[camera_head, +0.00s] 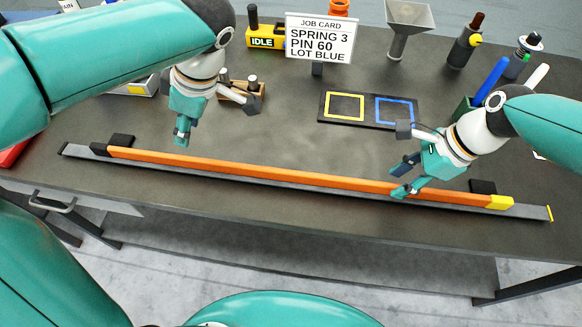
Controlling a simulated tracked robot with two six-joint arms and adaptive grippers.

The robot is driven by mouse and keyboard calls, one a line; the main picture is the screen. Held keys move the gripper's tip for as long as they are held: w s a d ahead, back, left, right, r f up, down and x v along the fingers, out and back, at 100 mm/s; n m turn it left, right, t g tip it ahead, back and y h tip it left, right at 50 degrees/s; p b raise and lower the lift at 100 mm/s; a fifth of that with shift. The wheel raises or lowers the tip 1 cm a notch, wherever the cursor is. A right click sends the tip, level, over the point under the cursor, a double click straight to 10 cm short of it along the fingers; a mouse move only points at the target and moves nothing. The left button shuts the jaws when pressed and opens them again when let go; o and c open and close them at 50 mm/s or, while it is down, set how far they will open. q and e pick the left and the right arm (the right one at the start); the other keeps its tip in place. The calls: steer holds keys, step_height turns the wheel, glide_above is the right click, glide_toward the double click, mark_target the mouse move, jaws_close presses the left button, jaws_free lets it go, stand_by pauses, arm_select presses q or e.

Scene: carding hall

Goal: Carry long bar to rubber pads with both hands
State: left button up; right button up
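The long bar (290,171) is orange with a yellow right end and a dark left end. It lies along a grey strip (530,209) near the table's front. Two black blocks, apparently the rubber pads, sit just behind the bar, one near its left end (123,140) and one near its right end (482,186). My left gripper (182,139) points down just behind the bar's left part, apart from it; its finger gap is not clear. My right gripper (394,181) is open at the bar's right part, one finger overlapping the bar in the picture; contact is unclear.
A black tray with yellow and blue squares (370,110) lies behind the bar. A job card sign (319,40), a yellow IDLE box (265,38), a funnel (408,22) and a wooden block (240,90) stand farther back. The table middle is clear.

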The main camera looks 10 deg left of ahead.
steer(key=v, duration=0.9)
steer(key=shift+f, duration=0.1)
